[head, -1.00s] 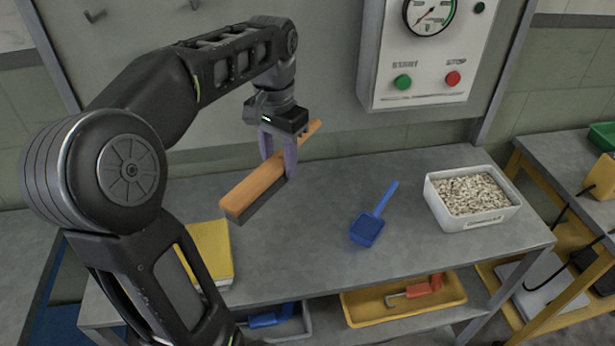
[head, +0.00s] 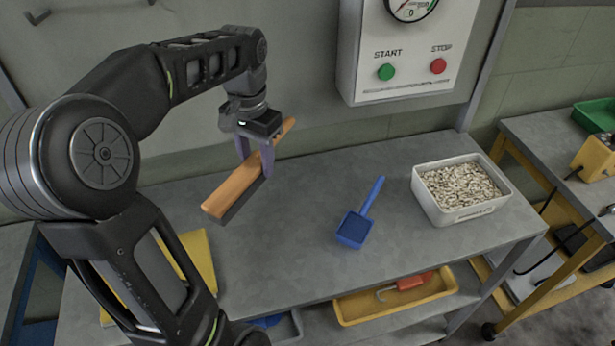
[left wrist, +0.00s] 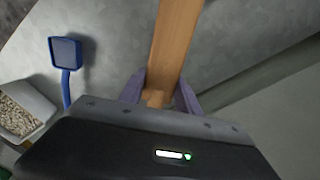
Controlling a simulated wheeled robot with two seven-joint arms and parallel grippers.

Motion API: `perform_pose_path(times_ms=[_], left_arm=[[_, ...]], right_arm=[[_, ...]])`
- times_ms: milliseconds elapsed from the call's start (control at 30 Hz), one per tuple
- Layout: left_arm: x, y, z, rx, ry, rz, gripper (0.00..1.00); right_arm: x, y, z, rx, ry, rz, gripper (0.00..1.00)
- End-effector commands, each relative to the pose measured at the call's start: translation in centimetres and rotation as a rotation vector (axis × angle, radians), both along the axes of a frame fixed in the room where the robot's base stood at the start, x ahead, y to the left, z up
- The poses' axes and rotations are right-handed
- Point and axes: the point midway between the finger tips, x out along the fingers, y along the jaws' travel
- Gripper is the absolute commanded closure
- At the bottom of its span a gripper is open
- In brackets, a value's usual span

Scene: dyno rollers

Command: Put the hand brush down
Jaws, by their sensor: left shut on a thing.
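The hand brush (head: 232,194) has a long orange-brown wooden back with dark bristles along its lower side. My left gripper (head: 256,167) is shut on it near the middle in the head view. The brush is held tilted over the left part of the grey bench (head: 290,258); the exact gap beneath it is hard to judge. In the left wrist view, the brush's wooden back (left wrist: 176,45) runs up from between the fingers (left wrist: 160,95). My right gripper is not in view.
A blue scoop (head: 357,221) lies mid-bench. A white tub of pale pellets (head: 425,200) stands on the right. A yellow item (head: 195,255) lies at the left, partly behind my arm. A panel with START and STOP buttons (head: 410,62) is on the wall. The bench front centre is clear.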

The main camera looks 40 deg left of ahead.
Motion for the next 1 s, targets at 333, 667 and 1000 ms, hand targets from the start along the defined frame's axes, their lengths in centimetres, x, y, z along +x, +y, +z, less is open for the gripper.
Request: perform_pose_path(times_ms=[333,667,1000], left_arm=[[-0.1,0.0,-8.1,-0.002,0.004,0.001,1.00],[5.5,-2.4,-8.6,-0.002,0.001,-0.003,1.00],[8.9,-3.7,-8.8,0.000,-0.001,0.001,1.00]], right_arm=[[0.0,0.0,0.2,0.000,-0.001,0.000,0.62],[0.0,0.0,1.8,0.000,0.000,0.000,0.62],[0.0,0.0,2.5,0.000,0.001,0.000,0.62]])
